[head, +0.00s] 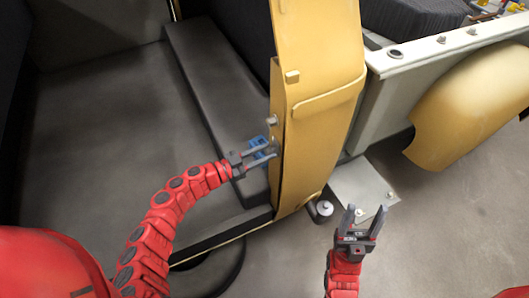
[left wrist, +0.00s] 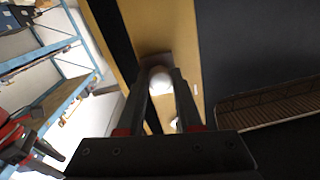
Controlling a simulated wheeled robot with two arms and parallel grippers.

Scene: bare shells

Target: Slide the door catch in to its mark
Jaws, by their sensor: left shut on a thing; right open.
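My left gripper (head: 270,151) is at the inner edge of the tall yellow door pillar (head: 312,110). In the left wrist view its fingers (left wrist: 162,80) are shut around a pale rounded knob (left wrist: 160,82), which I take to be the door catch, in front of a yellow panel (left wrist: 168,25). In the head view the fingers and the pillar edge hide most of that catch. A blue part (head: 257,143) shows beside the fingers; I cannot tell whether it is the mark. My right gripper (head: 365,214) is open and empty above the floor, right of the pillar foot.
A grey step (head: 215,95) lies left of the pillar. A small grey knob (head: 272,120) sits on the pillar just above my left gripper. A pale frame (head: 440,50) and curved yellow panel (head: 470,108) are at right. Blue shelving (left wrist: 55,75) shows in the left wrist view.

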